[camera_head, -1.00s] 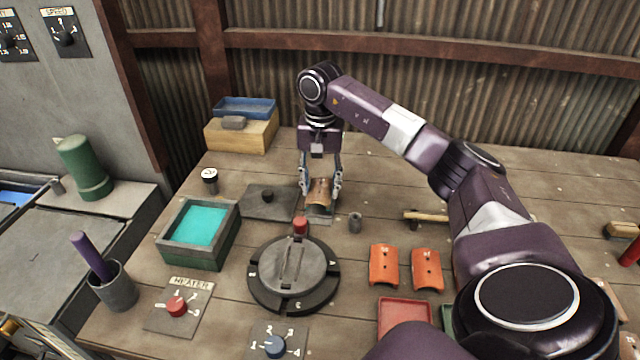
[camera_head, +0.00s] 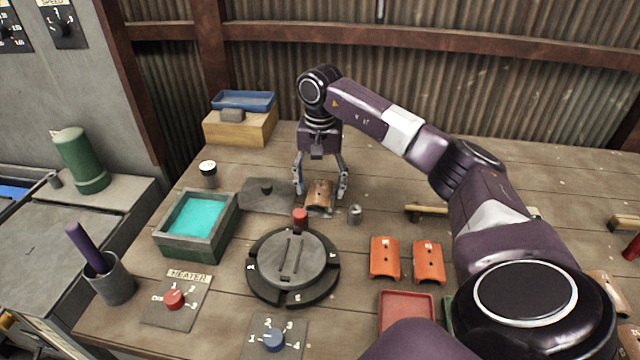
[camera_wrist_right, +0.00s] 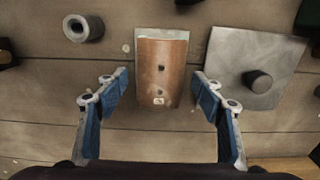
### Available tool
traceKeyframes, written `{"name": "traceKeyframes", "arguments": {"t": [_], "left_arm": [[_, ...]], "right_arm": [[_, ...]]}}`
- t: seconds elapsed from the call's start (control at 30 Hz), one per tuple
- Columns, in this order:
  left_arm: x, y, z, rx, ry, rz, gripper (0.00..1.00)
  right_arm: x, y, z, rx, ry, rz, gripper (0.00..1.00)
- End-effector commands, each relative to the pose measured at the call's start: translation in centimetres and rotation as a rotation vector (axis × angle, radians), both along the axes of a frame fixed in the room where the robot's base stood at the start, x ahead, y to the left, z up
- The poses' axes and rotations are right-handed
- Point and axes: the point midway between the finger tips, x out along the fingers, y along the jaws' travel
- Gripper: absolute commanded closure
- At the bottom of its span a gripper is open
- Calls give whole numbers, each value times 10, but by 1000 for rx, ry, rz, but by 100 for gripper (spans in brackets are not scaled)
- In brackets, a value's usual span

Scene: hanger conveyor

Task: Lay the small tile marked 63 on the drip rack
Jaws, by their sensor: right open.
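A small brown curved tile (camera_head: 319,198) lies on a light grey plate at the back middle of the bench. In the right wrist view the tile (camera_wrist_right: 162,72) shows a dark hole and a small pale label too small to read. My right gripper (camera_head: 321,187) is open above it, with one finger on each side and gaps between. Two orange tiles (camera_head: 385,258) (camera_head: 428,262) lie further right; their marks are unreadable. My left gripper is not in view.
A round turntable (camera_head: 293,262) with a red knob stands in front of the tile. A teal-filled tank (camera_head: 166,243) is left, a dark plate with a knob (camera_head: 262,205) beside the tile, and a small grey cylinder (camera_head: 354,215) right. A red tray (camera_head: 407,296) lies in front.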

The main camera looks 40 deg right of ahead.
Motion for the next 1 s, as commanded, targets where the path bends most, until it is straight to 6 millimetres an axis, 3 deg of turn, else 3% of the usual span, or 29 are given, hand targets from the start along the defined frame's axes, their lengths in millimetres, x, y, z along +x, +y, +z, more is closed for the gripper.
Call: {"name": "traceKeyframes", "arguments": {"t": [0.27,0.63,1.0], "left_arm": [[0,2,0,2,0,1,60],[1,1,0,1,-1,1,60],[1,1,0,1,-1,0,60]], "right_arm": [[1,0,14,-1,-2,0,38],[1,0,96,0,-4,-1,38],[0,0,120,0,0,-1,38]]}}
